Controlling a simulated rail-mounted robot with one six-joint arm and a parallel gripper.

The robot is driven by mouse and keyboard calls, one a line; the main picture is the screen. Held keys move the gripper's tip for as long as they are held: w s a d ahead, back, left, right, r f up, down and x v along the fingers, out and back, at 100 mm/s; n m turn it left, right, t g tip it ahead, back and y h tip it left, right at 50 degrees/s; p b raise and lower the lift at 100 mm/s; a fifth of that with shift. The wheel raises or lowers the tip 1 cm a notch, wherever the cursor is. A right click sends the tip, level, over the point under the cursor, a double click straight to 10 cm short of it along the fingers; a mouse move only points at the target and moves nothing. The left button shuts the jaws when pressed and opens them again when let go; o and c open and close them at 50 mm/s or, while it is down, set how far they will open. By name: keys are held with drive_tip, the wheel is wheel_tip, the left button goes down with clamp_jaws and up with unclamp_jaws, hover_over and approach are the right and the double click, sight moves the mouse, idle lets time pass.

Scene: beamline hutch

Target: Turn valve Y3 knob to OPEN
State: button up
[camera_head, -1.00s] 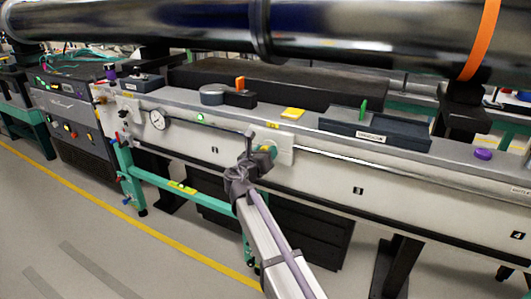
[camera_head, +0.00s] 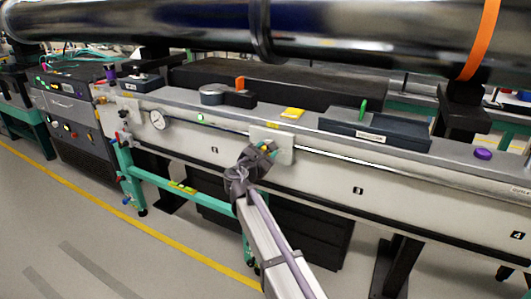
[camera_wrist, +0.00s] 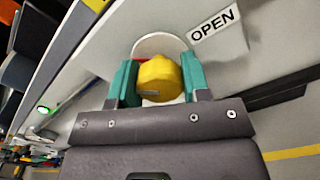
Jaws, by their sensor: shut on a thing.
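The valve knob (camera_wrist: 158,80) is yellow and rounded, with a small grey mark on its lower left. It sits on a pale plate, which shows in the head view (camera_head: 286,155) on the white bench front. An OPEN label (camera_wrist: 215,24) is at the knob's upper right in the wrist view. My gripper (camera_wrist: 159,82) has its teal fingers shut on the knob, one on each side. In the head view my gripper (camera_head: 265,149) is at the plate and mostly hides the knob. A bit of red shows behind the knob. I cannot read a Y3 label.
A round gauge (camera_head: 157,119) and a green light (camera_head: 200,117) are on the bench front to the left. A yellow block (camera_head: 292,113) and a dark tray (camera_head: 372,130) are on top. A large black pipe (camera_head: 200,28) runs above. The floor in front is clear.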

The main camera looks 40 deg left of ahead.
drive_tip(key=m, duration=1.3)
drive_tip(key=shift+m, duration=0.4)
drive_tip(key=m, duration=0.7)
drive_tip(key=shift+f, duration=0.1)
drive_tip(key=m, duration=0.6)
drive_tip(key=shift+m, duration=0.3)
drive_tip(key=o, duration=0.9)
drive_tip(key=shift+o, duration=0.2)
